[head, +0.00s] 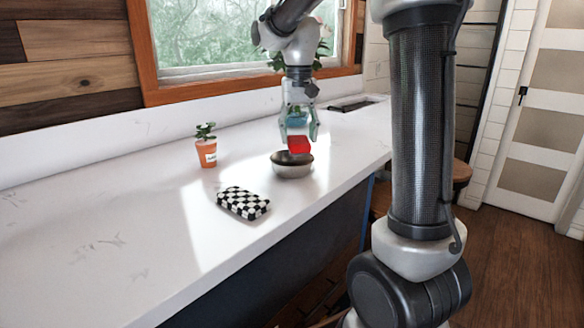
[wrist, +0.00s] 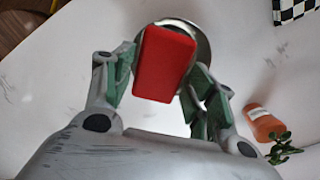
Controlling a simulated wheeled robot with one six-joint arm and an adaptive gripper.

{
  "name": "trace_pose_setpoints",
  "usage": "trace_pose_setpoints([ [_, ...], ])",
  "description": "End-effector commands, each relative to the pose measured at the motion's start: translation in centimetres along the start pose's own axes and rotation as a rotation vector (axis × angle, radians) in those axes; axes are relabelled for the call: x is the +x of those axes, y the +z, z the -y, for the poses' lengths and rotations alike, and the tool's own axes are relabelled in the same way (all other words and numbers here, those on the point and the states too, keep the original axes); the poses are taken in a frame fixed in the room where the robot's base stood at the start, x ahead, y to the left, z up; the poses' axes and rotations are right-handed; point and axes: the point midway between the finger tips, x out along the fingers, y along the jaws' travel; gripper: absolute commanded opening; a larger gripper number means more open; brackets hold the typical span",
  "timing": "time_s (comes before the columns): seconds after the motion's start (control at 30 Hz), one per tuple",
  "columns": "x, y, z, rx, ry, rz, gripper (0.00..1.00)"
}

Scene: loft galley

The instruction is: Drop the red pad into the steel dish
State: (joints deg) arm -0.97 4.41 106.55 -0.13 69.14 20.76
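The red pad (head: 299,144) is held between the fingertips of my gripper (head: 299,136), just above the steel dish (head: 292,170). The dish is a round, shallow metal bowl standing on the white counter. In the wrist view the red pad (wrist: 165,63) sits between the two green-lined fingers of my gripper (wrist: 163,75). It covers most of the steel dish (wrist: 204,45) behind it, so only the dish's rim shows. The inside of the dish is mostly hidden in both views.
A checkered black-and-white pad (head: 243,203) lies on the counter (head: 120,235) in front of the dish. A small plant in an orange pot (head: 206,152) stands to the left. The left counter is clear.

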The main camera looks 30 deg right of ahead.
Motion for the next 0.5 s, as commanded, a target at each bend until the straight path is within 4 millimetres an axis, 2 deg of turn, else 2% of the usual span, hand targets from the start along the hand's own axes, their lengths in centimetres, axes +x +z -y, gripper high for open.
trace_pose_setpoints([
  [0.37,-0.1,0.0,0.0,0.000,0.000,0.000,0.73],
  [0.5,-1.2,-0.1,0.0,0.000,-0.001,-0.002,0.73],
])
